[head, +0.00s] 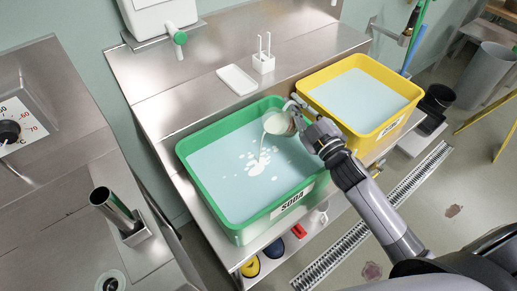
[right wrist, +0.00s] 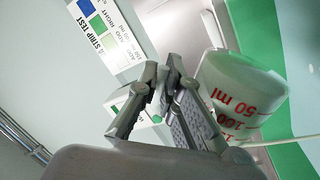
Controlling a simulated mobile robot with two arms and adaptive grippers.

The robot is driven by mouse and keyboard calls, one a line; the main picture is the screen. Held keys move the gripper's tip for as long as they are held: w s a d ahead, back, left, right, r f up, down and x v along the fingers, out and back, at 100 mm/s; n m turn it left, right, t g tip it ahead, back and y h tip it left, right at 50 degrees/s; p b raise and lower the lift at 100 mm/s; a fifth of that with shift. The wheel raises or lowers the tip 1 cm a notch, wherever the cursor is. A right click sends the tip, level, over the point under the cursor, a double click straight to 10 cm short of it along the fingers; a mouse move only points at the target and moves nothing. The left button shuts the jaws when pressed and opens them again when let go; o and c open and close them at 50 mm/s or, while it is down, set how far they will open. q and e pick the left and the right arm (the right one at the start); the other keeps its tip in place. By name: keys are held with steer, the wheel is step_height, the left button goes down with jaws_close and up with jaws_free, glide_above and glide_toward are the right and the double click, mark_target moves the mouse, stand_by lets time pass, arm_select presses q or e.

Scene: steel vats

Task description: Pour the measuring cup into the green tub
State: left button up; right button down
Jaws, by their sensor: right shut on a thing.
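The measuring cup (head: 277,123) is tilted over the green tub (head: 187,151), and a thin white stream falls from its lip. White patches float on the tub's pale blue liquid (head: 225,170). My right gripper (head: 303,112) is shut on the cup at its right side, above the tub's right part. In the right wrist view the cup (right wrist: 240,92) shows red marks, including 50 ml, just right of my fingers (right wrist: 168,80). The exact grip point is hard to see there. My left gripper is not in view.
A yellow tub (head: 398,122) with pale blue liquid stands right of the green one. Behind are a white tray (head: 237,80) and a small white holder (head: 263,63). A steel pipe (head: 112,204) rises at left. A strip test chart (right wrist: 112,35) shows in the wrist view.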

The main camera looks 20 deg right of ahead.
steer(key=shift+s+a+f+n+b, duration=0.1)
steer(key=shift+a+f+n+b, duration=0.2)
steer(key=shift+f+n+b, duration=0.75)
stand_by(0.4)
steer(key=shift+s+a+r+n+y+b, duration=0.15)
steer(key=shift+a+r+n+y, duration=0.15)
steer(key=shift+r+n, duration=0.3)
steer(key=shift+s+a+r+n+y+b, duration=0.15)
steer(key=shift+a+r+n+y, duration=0.15)
steer(key=shift+r+n, duration=0.3)
steer(key=shift+a+r+n+y+b, duration=0.2)
steer(key=shift+a+r+n, duration=0.2)
steer(key=shift+n, duration=0.25)
stand_by(1.4)
steer(key=shift+s+a+r+n+y+p, duration=0.2)
steer(key=shift+a+r+n+p, duration=0.1)
steer(key=shift+a+n, duration=0.25)
steer(key=shift+s+a+r+n+y+p, duration=0.1)
steer(key=shift+s+a+r+n+p, duration=0.15)
steer(key=shift+a+n, duration=0.25)
stand_by(0.4)
steer(key=shift+s+a+r+n+y+p, duration=0.15)
steer(key=shift+a+r+n+y+p, duration=0.2)
steer(key=shift+n, duration=0.3)
steer(key=shift+s+a+r+n+y, duration=0.1)
steer(key=shift+a+n, duration=0.35)
steer(key=shift+n, duration=0.15)
stand_by(0.4)
